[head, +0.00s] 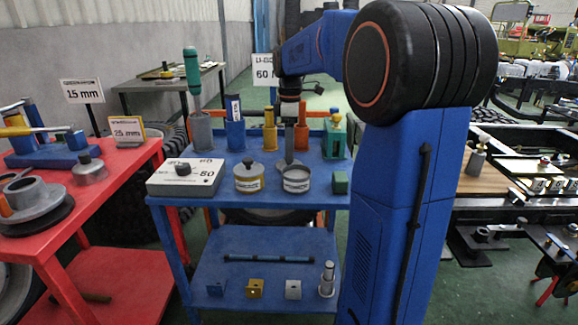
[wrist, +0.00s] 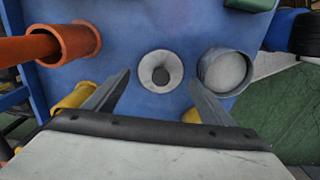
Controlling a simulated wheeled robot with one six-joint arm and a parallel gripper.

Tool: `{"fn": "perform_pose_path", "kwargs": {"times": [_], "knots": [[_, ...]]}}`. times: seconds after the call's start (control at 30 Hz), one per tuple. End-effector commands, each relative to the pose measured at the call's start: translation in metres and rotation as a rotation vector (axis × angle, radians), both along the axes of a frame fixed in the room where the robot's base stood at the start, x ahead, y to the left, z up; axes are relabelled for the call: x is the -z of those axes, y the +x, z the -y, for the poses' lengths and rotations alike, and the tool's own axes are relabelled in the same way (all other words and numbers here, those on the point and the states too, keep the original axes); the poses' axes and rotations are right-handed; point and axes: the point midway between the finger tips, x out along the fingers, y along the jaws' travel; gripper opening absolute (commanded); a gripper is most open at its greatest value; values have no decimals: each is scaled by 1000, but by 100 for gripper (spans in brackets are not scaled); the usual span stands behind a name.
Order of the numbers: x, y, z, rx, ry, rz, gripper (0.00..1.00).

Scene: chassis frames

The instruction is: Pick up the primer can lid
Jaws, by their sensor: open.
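The grey round lid with a dark centre knob (wrist: 160,71) lies flat on the blue cart top. In the head view the lid (head: 290,164) shows just behind an open grey labelled can (head: 296,182); this can (wrist: 225,71) is to the lid's right in the wrist view. My gripper (wrist: 159,78) is open and points down over the lid, its fingertips on either side of the knob with gaps. I cannot tell how high the fingertips are.
An orange tube (head: 301,137), a yellow tube (head: 270,138) and a green holder (head: 334,140) stand behind. A green block (head: 340,182) is at the right.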

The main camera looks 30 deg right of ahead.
Motion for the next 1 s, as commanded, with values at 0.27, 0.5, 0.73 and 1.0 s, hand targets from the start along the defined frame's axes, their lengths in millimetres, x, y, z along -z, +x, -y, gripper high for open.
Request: {"fn": "perform_pose_path", "kwargs": {"times": [0.27,0.5,0.73,1.0], "knots": [[35,-3,0,0,1,-1,76],[40,-2,0,0,-1,1,76],[40,-2,0,0,-1,1,44],[39,-2,0,0,-1,1,44]]}}
